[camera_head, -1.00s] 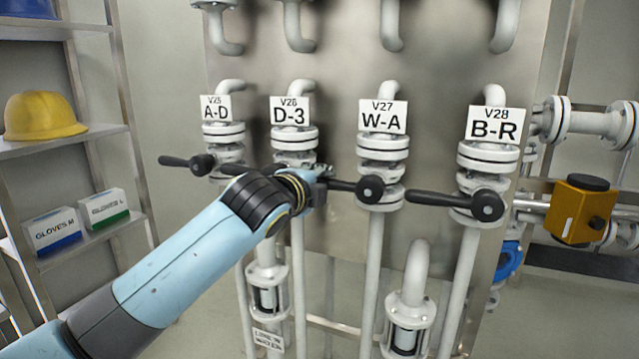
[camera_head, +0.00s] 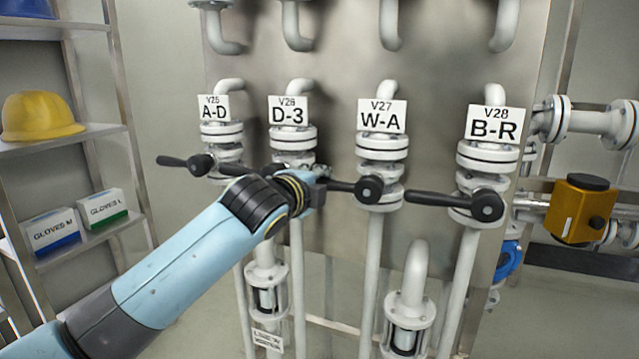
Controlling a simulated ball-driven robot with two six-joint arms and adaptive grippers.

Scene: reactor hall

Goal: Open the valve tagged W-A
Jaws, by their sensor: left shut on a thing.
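The valve tagged W-A (camera_head: 381,148) is on a white vertical pipe, third from the left in a row of valves. Its black lever handle (camera_head: 366,188) points left, across the pipe. My left gripper (camera_head: 322,184) is shut on the outer end of this lever; the fingers are small and partly hidden by my wrist. The W-A tag (camera_head: 382,115) also reads V27. My right gripper does not show.
Valve D-3 (camera_head: 292,138) is behind my left wrist, its handle mostly hidden. Valve A-D (camera_head: 222,135) is at left and valve B-R (camera_head: 488,158) at right, both with levers pointing left. Shelves with a yellow helmet (camera_head: 40,115) and glove boxes (camera_head: 102,208) stand at left.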

